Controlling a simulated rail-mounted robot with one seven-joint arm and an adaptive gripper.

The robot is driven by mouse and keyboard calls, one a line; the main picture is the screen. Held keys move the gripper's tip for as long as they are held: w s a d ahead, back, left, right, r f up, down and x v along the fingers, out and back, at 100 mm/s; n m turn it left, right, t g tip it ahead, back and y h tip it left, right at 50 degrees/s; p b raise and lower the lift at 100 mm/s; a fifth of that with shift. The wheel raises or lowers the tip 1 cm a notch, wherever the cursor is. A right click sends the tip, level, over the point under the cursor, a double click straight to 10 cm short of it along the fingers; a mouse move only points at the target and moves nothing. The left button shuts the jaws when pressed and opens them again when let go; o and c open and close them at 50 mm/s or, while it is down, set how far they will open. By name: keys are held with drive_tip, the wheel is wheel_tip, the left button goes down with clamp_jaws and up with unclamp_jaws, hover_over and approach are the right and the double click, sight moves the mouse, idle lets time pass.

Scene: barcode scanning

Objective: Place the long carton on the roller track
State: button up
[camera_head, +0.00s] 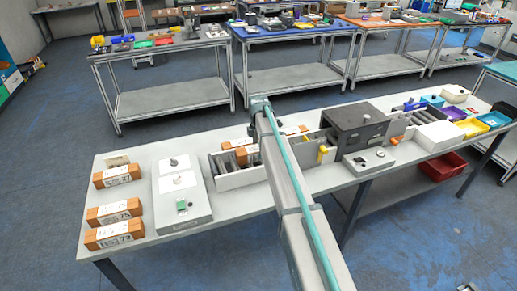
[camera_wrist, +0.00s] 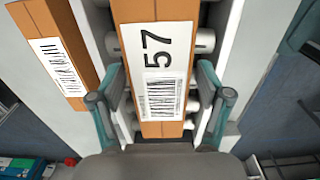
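In the wrist view the long carton (camera_wrist: 154,70), orange-brown with a white label reading 57 and a barcode, lies along the roller track, with white rollers (camera_wrist: 204,42) showing on both sides of it. My gripper (camera_wrist: 160,112) has one finger on each side of the carton. Narrow gaps show between fingers and carton, so it looks open around it. In the head view my arm hides the gripper and part of the track (camera_head: 240,180). An orange-brown carton (camera_head: 248,156) shows inside the track there, partly hidden.
Another carton (camera_wrist: 55,50) lies left of the track in the wrist view. In the head view several cartons (camera_head: 114,236) and a grey box (camera_head: 184,205) stand at the table's left. A black scanner box (camera_head: 356,128) stands over the track at right. Coloured bins (camera_head: 470,127) sit beyond.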

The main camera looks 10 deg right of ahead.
drive_tip(key=shift+r, duration=0.1)
wheel_tip(320, 180, up, 12)
drive_tip(key=b, duration=0.3)
idle(0.5)
drive_tip(key=shift+r, duration=0.1)
